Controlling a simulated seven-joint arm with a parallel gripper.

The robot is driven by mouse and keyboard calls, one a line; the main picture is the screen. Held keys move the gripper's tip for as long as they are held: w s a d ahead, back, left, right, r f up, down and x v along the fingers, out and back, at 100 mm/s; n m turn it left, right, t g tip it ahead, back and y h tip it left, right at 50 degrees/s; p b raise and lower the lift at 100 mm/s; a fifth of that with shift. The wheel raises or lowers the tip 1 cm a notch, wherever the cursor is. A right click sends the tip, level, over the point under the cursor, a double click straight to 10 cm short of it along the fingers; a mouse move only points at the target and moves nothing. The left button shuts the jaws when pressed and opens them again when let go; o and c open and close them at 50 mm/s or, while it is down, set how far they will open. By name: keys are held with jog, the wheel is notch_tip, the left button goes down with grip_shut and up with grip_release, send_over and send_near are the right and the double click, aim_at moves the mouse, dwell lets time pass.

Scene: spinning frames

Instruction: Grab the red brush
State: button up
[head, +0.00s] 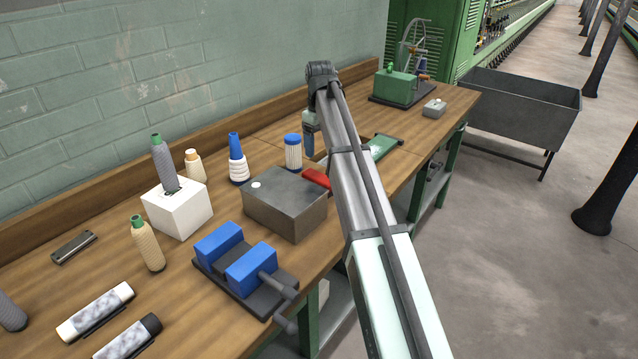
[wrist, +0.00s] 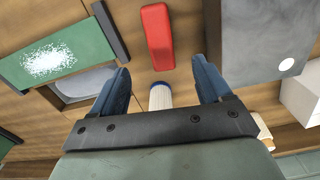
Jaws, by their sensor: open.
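The red brush (head: 316,178) lies on the wooden bench beside the grey metal box, partly hidden by my arm in the head view. In the wrist view the red brush (wrist: 157,37) shows whole, beyond my fingertips and roughly between their lines. My gripper (wrist: 161,72) is open, with two blue fingers apart and nothing between them touching. In the head view my gripper (head: 309,143) hangs above the bench, behind the brush and near the wall side.
The grey box (head: 285,203) stands close to the brush. A white spool with a blue top (head: 293,153) stands near my gripper. A green board with a white patch (wrist: 50,60) lies on the brush's other side. A blue vise (head: 245,262) is at the front.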

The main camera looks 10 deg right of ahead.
aim_at(320, 176)
notch_tip(320, 176, down, 13)
jog(key=shift+d+f, duration=0.1)
jog(key=c, duration=1.1)
dwell(0.4)
